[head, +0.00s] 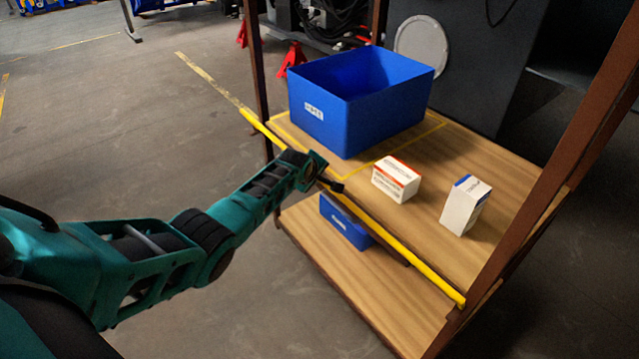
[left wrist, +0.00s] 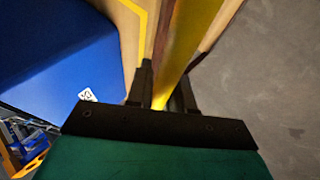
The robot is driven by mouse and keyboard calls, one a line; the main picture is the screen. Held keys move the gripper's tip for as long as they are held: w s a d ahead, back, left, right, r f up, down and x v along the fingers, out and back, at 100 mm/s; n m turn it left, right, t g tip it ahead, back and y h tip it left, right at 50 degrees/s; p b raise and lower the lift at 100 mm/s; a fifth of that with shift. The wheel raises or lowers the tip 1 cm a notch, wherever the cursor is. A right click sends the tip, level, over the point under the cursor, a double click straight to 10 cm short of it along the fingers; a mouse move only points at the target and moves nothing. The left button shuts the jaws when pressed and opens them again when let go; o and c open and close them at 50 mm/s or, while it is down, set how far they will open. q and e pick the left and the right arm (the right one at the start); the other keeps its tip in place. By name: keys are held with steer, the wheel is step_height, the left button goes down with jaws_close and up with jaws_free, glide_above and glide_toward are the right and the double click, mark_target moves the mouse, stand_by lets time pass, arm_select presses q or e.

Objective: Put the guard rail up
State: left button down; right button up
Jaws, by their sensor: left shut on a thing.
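The yellow guard rail (head: 412,259) is a thin bar along the front edge of the wooden shelf. Its right end meets the rusty post at the lower right; its left end (head: 262,128) sticks out past the left post. My left gripper (head: 332,186) is at the middle of the rail. In the left wrist view the rail (left wrist: 187,45) runs between the two fingers of the gripper (left wrist: 164,95), which is shut on it. The fingers hide part of the rail in the head view. My right gripper is not in view.
On the upper shelf (head: 415,225) stand a large blue bin (head: 345,112), an orange-and-white box (head: 396,180) and a white-and-blue box (head: 464,206). A smaller blue bin (head: 345,222) sits on the lower shelf (head: 330,262). Rusty posts (head: 560,165) frame the rack. The floor at left is open.

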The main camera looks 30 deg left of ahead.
arm_select(q)
steer(key=shift+g, duration=0.4)
steer(key=shift+w+d+r+b, duration=0.15)
steer(key=shift+w+d+b, duration=0.1)
steer(key=shift+w+b, duration=0.3)
steer(key=shift+w+d+r+b, duration=0.25)
steer(key=shift+w+b, duration=0.25)
steer(key=shift+w, duration=0.2)
steer(key=shift+w+d+r+b, duration=0.1)
steer(key=shift+w+d+b, duration=0.15)
steer(key=shift+w+b, duration=0.3)
steer(key=shift+w, duration=0.1)
steer(key=c, duration=1.1)
jaws_free()
steer(key=shift+f, duration=0.1)
